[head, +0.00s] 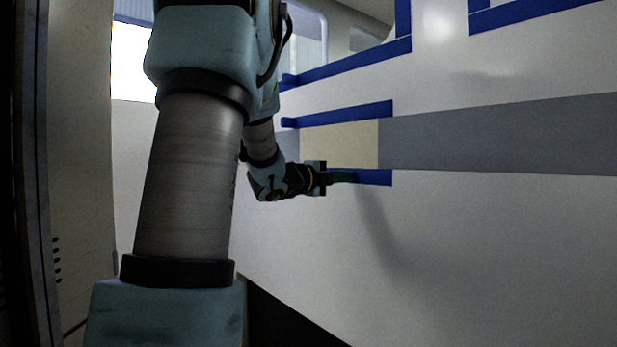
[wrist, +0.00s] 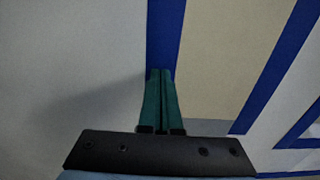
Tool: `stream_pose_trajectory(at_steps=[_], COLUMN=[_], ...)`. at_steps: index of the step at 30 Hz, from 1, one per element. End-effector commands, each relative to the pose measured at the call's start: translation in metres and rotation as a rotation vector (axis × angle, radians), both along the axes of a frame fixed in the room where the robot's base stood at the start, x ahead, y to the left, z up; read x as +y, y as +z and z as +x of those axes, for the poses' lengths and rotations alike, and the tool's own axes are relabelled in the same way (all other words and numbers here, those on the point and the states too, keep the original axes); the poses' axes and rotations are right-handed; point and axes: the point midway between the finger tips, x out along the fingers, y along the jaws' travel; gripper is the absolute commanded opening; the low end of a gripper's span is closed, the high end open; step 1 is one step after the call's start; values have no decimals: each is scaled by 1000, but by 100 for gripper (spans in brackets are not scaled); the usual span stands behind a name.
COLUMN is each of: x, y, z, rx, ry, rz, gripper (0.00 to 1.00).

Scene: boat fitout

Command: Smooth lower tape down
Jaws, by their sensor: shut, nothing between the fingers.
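The lower tape (head: 376,177) is a blue strip along the bottom edge of a cream panel on the wall in the head view. In the wrist view the lower tape (wrist: 165,35) runs up from my fingertips to the top edge. My gripper (head: 348,177) is shut, with its green fingers side by side and nothing between them. In the wrist view my gripper's fingertips (wrist: 160,73) lie over the tape. I cannot tell whether they touch it. The left part of the tape is hidden behind my gripper in the head view.
The cream panel (head: 340,144) has an upper blue tape (head: 345,114) along its top edge. A grey band (head: 500,133) continues to the right. More blue tape (head: 350,63) edges the window area above. The white wall (head: 480,240) below is clear.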

Motion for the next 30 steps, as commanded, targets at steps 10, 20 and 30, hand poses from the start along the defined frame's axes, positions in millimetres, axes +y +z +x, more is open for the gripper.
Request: stream_pose_trajectory(at_steps=[10, 20, 30], x=[3, -2, -21], y=[0, -1, -1], z=[-2, -7, -27], rx=[-1, -1, -1], ry=[0, 0, -1], rz=[1, 1, 1], gripper=[0, 0, 0])
